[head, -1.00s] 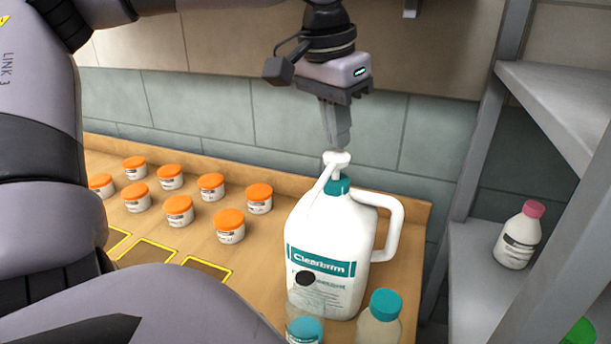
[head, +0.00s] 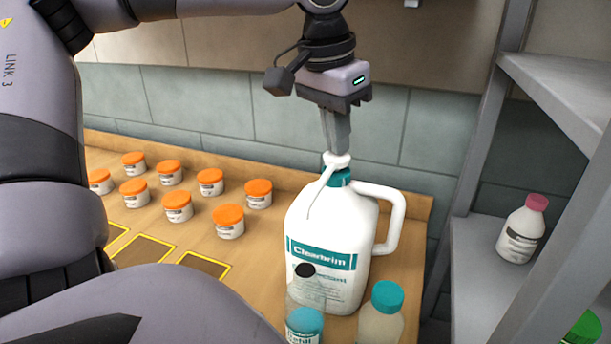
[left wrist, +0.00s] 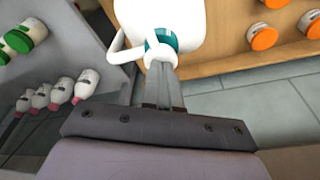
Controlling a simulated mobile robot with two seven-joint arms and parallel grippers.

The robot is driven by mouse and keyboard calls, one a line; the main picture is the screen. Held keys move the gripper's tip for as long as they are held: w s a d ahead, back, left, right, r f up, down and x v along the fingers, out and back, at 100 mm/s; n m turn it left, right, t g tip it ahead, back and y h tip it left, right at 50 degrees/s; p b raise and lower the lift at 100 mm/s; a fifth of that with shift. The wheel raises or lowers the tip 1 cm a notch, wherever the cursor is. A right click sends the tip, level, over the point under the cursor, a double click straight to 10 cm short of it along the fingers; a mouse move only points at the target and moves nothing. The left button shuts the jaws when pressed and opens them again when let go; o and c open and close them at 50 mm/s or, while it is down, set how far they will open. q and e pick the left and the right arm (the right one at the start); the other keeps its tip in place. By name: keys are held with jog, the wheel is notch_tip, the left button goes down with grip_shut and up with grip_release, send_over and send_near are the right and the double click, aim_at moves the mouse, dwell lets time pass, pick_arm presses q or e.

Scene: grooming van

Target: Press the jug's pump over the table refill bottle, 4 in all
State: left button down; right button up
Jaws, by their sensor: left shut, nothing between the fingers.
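The white jug (head: 330,225) with a teal "Clearbrim" label stands upright on the wooden table. Its white pump head (head: 337,160) sits low, close to the teal collar (head: 340,177), with the spout slanting down to the front left. My left gripper (head: 336,148) is shut and empty, pointing down with its fingertips on the pump head. The left wrist view also shows the fingers (left wrist: 165,75) at the pump head (left wrist: 160,52). A clear refill bottle (head: 304,335) stands at the jug's front left, partly cut off by the frame. My right gripper is out of view.
A teal-capped bottle (head: 382,315) stands close by at the jug's front right. Several orange-lidded jars (head: 229,222) stand left of the jug, behind yellow-outlined squares (head: 143,250). A grey shelf (head: 487,270) with a pink-capped bottle (head: 523,230) is at right.

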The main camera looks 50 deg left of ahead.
pick_arm(q)
jog(key=shift+r+p, duration=0.7)
jog(key=shift+p, duration=0.2)
jog(key=shift+r, duration=0.75)
jog(key=shift+r, duration=0.1)
jog(key=shift+w+v, duration=0.2)
jog(key=shift+v, duration=0.75)
jog(key=shift+w+v, duration=0.2)
jog(key=shift+v, duration=0.75)
jog(key=shift+w+v, duration=0.2)
jog(key=shift+v, duration=0.8)
